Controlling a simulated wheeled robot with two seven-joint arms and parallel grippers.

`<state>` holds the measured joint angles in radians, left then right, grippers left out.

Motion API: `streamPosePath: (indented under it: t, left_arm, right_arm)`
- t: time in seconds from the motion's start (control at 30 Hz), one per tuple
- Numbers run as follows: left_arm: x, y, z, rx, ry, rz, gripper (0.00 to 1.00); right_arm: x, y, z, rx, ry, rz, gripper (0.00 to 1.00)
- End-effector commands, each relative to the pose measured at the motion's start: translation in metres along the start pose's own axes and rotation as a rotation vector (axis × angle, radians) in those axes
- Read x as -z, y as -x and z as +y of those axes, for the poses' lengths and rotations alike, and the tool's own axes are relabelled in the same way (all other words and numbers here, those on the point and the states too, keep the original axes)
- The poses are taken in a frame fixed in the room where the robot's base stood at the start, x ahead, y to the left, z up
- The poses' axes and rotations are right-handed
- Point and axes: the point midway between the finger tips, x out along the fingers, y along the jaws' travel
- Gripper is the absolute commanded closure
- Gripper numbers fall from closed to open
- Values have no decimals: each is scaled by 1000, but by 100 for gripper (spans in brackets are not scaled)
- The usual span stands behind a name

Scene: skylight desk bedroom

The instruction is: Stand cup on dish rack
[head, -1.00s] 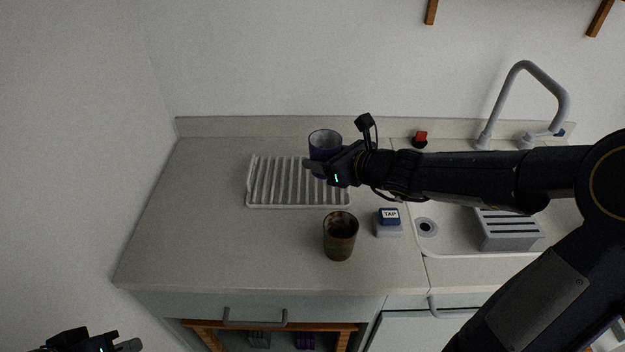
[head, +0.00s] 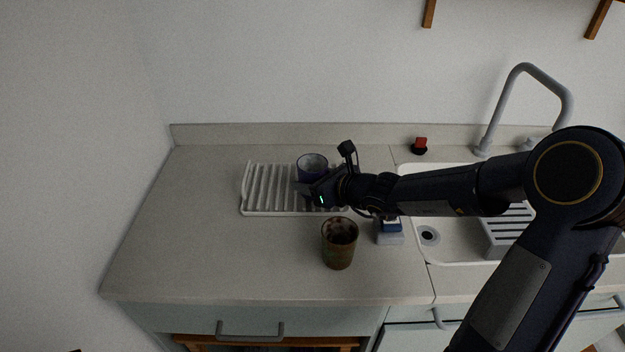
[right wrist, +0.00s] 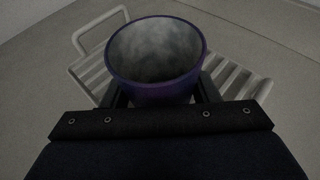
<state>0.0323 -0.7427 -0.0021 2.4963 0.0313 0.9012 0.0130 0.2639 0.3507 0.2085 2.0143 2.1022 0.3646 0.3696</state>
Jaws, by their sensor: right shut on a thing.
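A dark blue-purple cup (head: 312,167) with a grey inside is upright over the dish rack. It also shows in the right wrist view (right wrist: 156,62), between the fingers. My right gripper (head: 310,187) is shut on the cup. The white ribbed dish rack (head: 262,190) lies on the counter, under and around the cup in the picture. It also shows in the right wrist view (right wrist: 245,83). I cannot tell whether the cup's bottom touches the rack. My left gripper is out of view, except perhaps a dark scrap at the bottom left edge.
A brown-green mug (head: 339,246) stands on the counter in front of the rack. A grey block with a blue top (head: 390,232) is partly hidden behind my right arm. The sink (head: 450,245) with a tap and slatted caddy lies right. The counter's left side is clear.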

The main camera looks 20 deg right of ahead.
Motion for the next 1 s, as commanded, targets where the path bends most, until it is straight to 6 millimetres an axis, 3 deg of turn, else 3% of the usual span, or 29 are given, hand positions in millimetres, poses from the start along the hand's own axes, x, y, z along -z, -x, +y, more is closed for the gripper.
streamPosePath:
  t: [0.4,0.43,0.57,0.83,1.0]
  left_arm:
    - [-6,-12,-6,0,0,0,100]
    - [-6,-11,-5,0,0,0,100]
    - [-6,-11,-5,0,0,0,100]
    - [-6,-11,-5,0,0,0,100]
    - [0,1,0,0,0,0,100]
  right_arm:
    - [15,-5,0,0,-6,8,77]
    - [14,-4,0,0,-7,9,42]
    - [17,-5,1,-1,-11,15,25]
    - [18,-4,0,1,-15,17,24]
    - [6,0,-1,2,-16,18,24]
